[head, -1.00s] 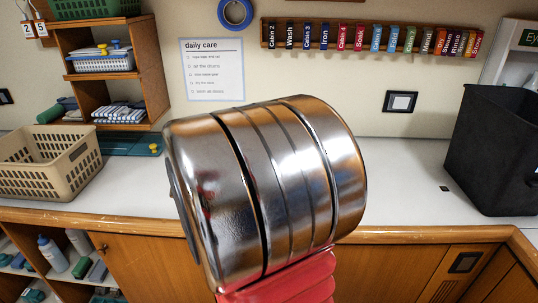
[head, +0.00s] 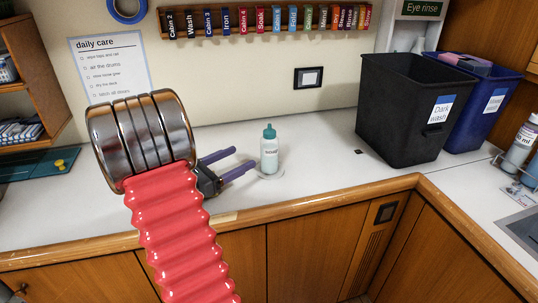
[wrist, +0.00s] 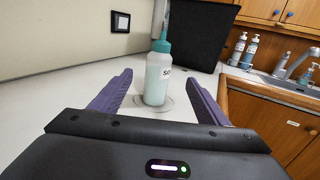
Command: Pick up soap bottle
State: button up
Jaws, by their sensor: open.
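My gripper (head: 243,160) is open and empty, just left of the bottle in the head view. It also shows in the wrist view (wrist: 164,78). No finger visibly touches the bottle.
A black bin (head: 402,108) labelled "Dark wash" and a blue bin (head: 484,98) stand to the right. More bottles (head: 522,143) stand by the sink at far right. The counter around the soap bottle is clear.

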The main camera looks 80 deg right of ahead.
aim_at(263, 147)
jog(key=shift+x, duration=4.35)
jog(key=shift+x, duration=2.6)
jog(key=shift+f, duration=0.15)
jog(key=c, duration=1.3)
